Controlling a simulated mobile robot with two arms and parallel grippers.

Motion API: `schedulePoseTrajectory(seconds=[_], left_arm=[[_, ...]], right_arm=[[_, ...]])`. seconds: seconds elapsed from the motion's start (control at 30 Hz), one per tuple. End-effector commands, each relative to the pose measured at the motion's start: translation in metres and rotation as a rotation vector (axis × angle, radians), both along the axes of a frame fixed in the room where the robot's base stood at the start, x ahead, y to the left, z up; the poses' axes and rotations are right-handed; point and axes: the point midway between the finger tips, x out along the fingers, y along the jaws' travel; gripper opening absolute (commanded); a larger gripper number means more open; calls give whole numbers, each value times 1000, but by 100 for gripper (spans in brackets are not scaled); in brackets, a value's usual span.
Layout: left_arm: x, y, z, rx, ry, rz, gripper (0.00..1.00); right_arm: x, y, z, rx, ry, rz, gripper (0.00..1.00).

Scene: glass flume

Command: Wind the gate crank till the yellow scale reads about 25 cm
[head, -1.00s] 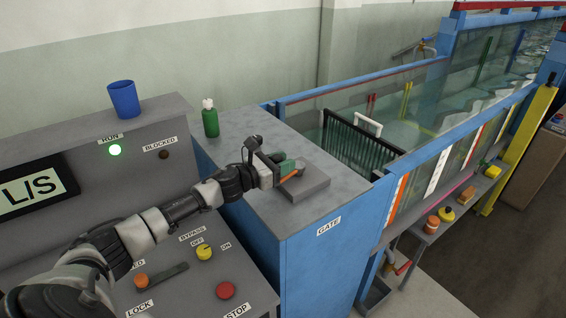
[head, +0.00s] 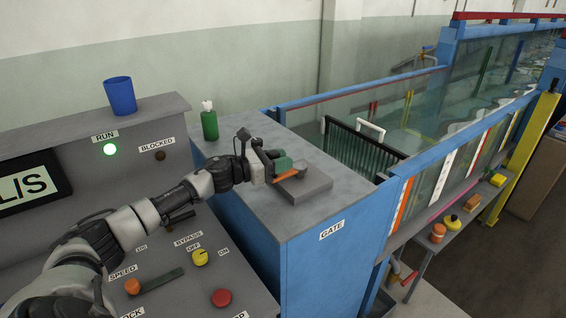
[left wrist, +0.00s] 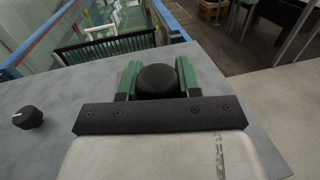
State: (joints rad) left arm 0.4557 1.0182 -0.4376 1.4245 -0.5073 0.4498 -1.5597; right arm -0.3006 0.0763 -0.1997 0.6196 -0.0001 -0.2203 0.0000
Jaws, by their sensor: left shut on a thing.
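My left gripper (head: 279,164) is shut on the dark knob of the gate crank, on top of the blue cabinet marked GATE. In the left wrist view, the round black knob (left wrist: 158,80) sits between its green fingers. The orange crank arm (head: 289,175) shows beside the fingers, above a grey block (head: 307,187); part of the crank is hidden by the gripper. A yellow upright strip (head: 407,107) stands in the flume; its marks are too small to read, and I cannot tell whether it is the scale. My right gripper is not in view.
A green bottle (head: 209,124) stands on the cabinet (head: 330,262) behind my arm. A black barred rack (head: 362,146) stands in the flume.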

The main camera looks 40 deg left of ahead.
Motion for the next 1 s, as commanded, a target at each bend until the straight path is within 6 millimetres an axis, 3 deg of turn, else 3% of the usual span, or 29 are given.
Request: schedulePoseTrajectory(seconds=[0.03, 0.2, 0.57, 1.0], left_arm=[[0, 0, 0, 0, 1, 1, 37], [0, 0, 0, 1, 1, 1, 59], [-5, 4, -3, 1, 2, 2, 59], [-59, 36, -6, 1, 5, 4, 59]], right_arm=[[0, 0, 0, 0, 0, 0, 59], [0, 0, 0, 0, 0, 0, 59], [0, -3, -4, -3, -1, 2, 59], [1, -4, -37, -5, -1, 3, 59]])
